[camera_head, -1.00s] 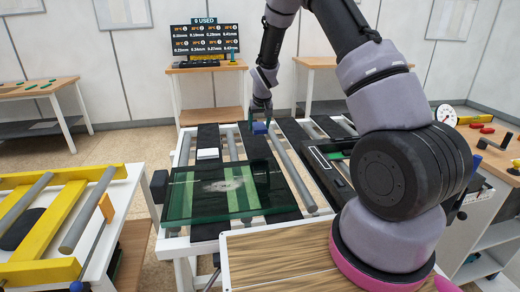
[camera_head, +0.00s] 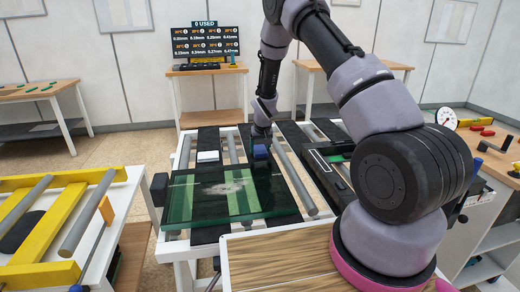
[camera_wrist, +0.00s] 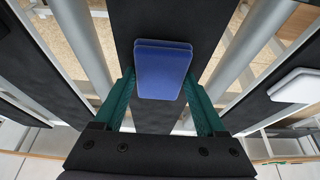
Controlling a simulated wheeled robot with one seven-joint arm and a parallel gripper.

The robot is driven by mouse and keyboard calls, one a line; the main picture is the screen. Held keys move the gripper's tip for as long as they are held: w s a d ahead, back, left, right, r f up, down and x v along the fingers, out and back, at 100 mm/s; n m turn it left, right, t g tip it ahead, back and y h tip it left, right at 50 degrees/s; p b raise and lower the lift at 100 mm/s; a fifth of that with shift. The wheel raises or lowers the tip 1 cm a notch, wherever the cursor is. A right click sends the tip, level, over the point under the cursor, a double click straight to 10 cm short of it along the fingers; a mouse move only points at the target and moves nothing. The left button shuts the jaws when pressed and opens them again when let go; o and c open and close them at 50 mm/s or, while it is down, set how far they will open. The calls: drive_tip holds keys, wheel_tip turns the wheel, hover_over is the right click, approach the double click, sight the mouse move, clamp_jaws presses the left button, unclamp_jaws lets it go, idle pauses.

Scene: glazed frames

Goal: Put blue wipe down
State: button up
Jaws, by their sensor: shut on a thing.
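The blue wipe (camera_head: 261,152) is a small blue block-like pad. My gripper (camera_head: 262,137) is shut on it, with green fingers on either side of it in the wrist view. The wipe (camera_wrist: 163,70) shows there over a black strip (camera_wrist: 150,22) of the roller table. In the head view it is by the far right edge of the glass pane (camera_head: 200,212). I cannot tell whether it touches the strip or hangs just above it.
A white pad (camera_head: 208,156) lies on another black strip to the left. Grey rollers (camera_head: 296,180) run between the strips. A dark framed panel (camera_head: 325,172) lies to the right. A wood-topped surface (camera_head: 285,262) is in front, and my arm covers the right side.

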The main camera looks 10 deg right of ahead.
drive_tip(key=shift+f, duration=0.15)
drive_tip(key=o, duration=1.1)
drive_tip(key=shift+o, duration=0.2)
drive_tip(key=s+d+r+m, duration=0.1)
drive_tip(key=s+d+r, duration=0.1)
drive_tip(key=s+r, duration=0.65)
drive_tip(key=s+d+r+m+t, duration=0.1)
drive_tip(key=s+r, duration=0.2)
drive_tip(key=r, duration=1.1)
drive_tip(key=s+d+r, duration=0.2)
drive_tip(key=s+r, duration=0.3)
drive_tip(key=r, duration=0.6)
drive_tip(key=s+r+m+y, duration=0.1)
drive_tip(key=s+r, duration=0.4)
drive_tip(key=s, duration=0.6)
drive_tip(key=s+r+m+t+y, duration=0.1)
drive_tip(key=s+r, duration=0.4)
drive_tip(key=s, duration=0.7)
drive_tip(key=shift+d+t, duration=0.3)
drive_tip(key=shift+d, duration=0.1)
